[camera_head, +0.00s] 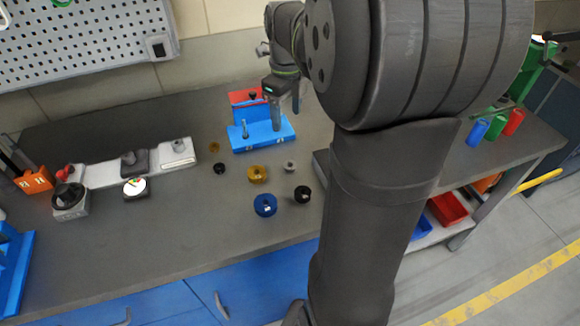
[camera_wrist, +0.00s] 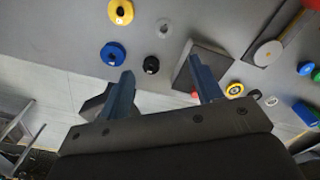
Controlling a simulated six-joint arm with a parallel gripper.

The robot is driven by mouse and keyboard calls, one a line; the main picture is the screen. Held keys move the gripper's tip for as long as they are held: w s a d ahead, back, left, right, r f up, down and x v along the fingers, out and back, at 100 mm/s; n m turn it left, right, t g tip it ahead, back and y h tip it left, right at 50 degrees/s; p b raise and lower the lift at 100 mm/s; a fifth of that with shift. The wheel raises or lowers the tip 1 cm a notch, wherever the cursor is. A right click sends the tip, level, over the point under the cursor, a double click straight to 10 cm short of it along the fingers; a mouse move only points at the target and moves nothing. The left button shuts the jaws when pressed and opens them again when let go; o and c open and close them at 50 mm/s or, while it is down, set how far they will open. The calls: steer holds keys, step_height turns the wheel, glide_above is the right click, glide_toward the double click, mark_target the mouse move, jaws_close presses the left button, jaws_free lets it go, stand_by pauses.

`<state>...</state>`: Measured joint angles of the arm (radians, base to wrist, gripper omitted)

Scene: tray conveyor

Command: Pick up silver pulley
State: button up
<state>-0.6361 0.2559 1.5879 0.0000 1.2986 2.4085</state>
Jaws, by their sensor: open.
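The silver pulley (camera_head: 290,166) is a small grey wheel lying on the dark workbench, to the right of a yellow pulley (camera_head: 257,174) and above a black pulley (camera_head: 302,194). It also shows in the wrist view (camera_wrist: 164,28) as a pale grey ring near the top. My gripper (camera_head: 286,120) hangs above the blue fixture, apart from the silver pulley. In the wrist view my gripper (camera_wrist: 161,64) has its two fingers well apart with nothing between them, and the silver pulley lies beyond the fingertips.
A white-based device (camera_head: 110,172) occupies the left. Bare bench lies left of the pulleys.

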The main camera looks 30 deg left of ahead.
steer(key=f, duration=0.1)
glide_above(290, 162)
steer(key=s, duration=0.2)
steer(key=shift+m, duration=0.3)
steer(key=f, duration=1.1)
steer(key=shift+w+f, duration=0.2)
steer(key=shift+w+d+f, duration=0.1)
steer(key=shift+w+f, duration=0.05)
steer(key=shift+f, duration=1.2)
steer(key=shift+w+d+f, duration=0.1)
steer(key=shift+w+f, duration=0.05)
steer(key=shift+f, duration=1.15)
steer(key=c, duration=1.1)
